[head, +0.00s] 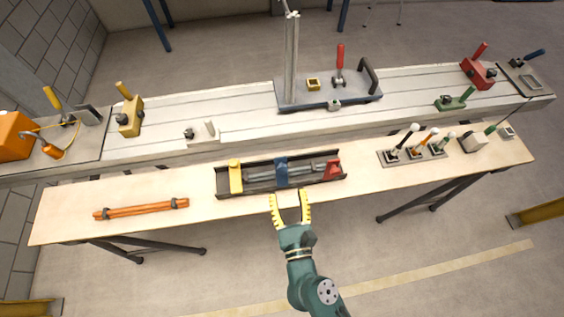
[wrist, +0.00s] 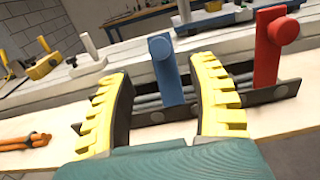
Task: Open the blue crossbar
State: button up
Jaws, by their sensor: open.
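My gripper (head: 290,207) has yellow ribbed fingers spread apart and empty, just in front of the tray near the bench's front edge. It also shows in the wrist view (wrist: 165,108), the right finger hiding part of the tray. I cannot tell whether a finger touches the tray.
A yellow crossbar (head: 235,176) sits at the tray's left end, and a red crossbar (head: 332,169) at its right end. Orange rods (head: 141,209) lie on the bench to the left. Several upright levers (head: 415,150) stand to the right. The bench (head: 210,207) is bare between rods and tray.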

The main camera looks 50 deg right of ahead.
aim_at(283, 172)
jog(key=p+x, duration=0.1)
jog(key=x, duration=0.7)
grip_shut()
jog(key=shift+f, duration=0.1)
